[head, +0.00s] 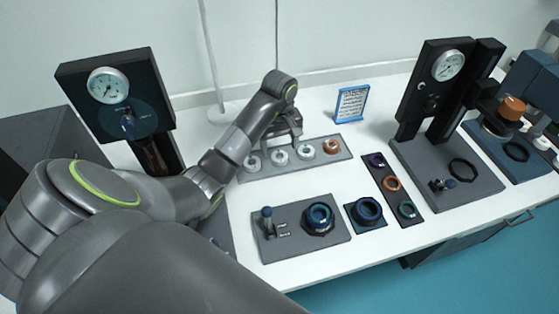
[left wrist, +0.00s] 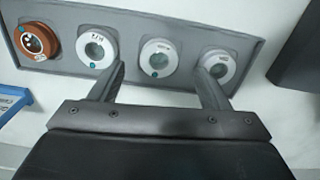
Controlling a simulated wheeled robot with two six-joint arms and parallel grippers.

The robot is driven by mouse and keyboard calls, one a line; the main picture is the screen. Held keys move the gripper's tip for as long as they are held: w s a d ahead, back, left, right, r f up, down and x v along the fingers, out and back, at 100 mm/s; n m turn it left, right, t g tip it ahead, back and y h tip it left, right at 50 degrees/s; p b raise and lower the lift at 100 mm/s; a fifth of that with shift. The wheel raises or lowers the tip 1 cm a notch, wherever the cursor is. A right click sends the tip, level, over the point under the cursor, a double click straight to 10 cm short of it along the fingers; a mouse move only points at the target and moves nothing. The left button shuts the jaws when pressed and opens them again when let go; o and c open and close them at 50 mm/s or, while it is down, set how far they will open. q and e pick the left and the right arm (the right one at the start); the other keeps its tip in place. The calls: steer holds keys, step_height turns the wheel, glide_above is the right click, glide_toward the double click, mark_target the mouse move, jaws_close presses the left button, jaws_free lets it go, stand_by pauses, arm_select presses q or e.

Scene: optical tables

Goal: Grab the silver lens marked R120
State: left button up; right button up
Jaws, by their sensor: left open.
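A grey tray (head: 262,175) at the back of the table holds a row of silver ring lenses and one copper ring. In the left wrist view the silver lenses are a left one (left wrist: 97,48), a middle one (left wrist: 158,57) and a right one (left wrist: 217,64). Their markings are too small to read surely, so I cannot tell which is R120. My left gripper (head: 284,142) is open and empty above the tray. In the left wrist view its fingertips (left wrist: 161,75) appear on either side of the middle lens, which also shows in the head view (head: 279,157).
The copper ring (head: 331,146) sits at the tray's right end. A blue-framed sign (head: 351,103) stands behind it. In front are a grey plate (head: 336,235) with a knob and ring, and a dark strip (head: 407,217) with rings. Gauge stands (head: 437,85) flank the area.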

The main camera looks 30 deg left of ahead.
mark_target(280, 157)
arm_select(q)
step_height(280, 157, down, 4)
steer(key=shift+w+f+p, duration=0.1)
steer(key=shift+p, duration=0.35)
steer(key=shift+c, duration=0.4)
steer(key=c, duration=1)
